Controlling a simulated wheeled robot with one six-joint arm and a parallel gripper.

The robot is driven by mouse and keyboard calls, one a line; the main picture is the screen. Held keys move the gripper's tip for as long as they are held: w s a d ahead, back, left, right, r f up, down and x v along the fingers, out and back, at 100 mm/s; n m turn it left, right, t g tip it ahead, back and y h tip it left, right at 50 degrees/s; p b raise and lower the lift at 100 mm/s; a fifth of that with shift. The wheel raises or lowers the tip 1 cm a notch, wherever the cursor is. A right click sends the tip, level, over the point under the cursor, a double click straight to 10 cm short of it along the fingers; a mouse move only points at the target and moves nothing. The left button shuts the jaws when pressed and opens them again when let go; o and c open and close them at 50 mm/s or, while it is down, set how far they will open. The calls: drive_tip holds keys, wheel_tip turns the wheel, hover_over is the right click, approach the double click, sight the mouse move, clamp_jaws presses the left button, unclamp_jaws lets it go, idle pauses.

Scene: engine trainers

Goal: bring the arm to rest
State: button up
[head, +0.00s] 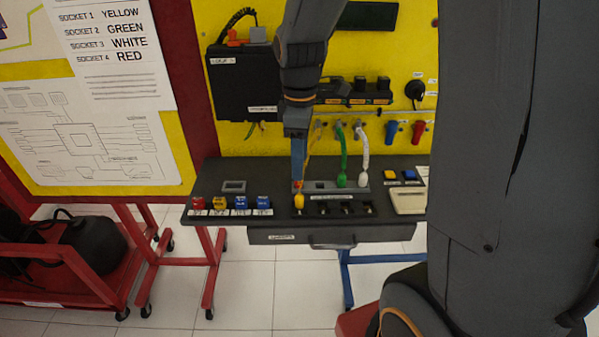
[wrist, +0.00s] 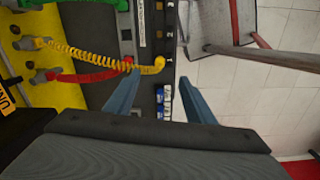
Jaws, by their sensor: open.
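My gripper (head: 298,178) hangs down over the back part of the dark bench shelf, its blue fingers just above a yellow plug (head: 299,202). In the wrist view the fingers of my gripper (wrist: 155,92) are apart with nothing held between them. The yellow plug (wrist: 154,67), on a coiled yellow cable, stands at the first position of the socket row, beyond the fingertips and apart from them. A green plug (head: 342,179) and a white plug (head: 363,180) stand on the grey rail behind the row. A red cable (wrist: 90,75) ends near the yellow plug.
Several coloured blocks (head: 220,203) stand left on the shelf (head: 275,208). A pale box (head: 408,202) stands right. The yellow panel (head: 240,145) with a black box (head: 240,82) rises close behind my arm. A card (head: 105,40) lists sockets. White floor (head: 250,290) is clear in front.

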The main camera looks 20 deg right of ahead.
drive_tip(key=shift+r, duration=1.2)
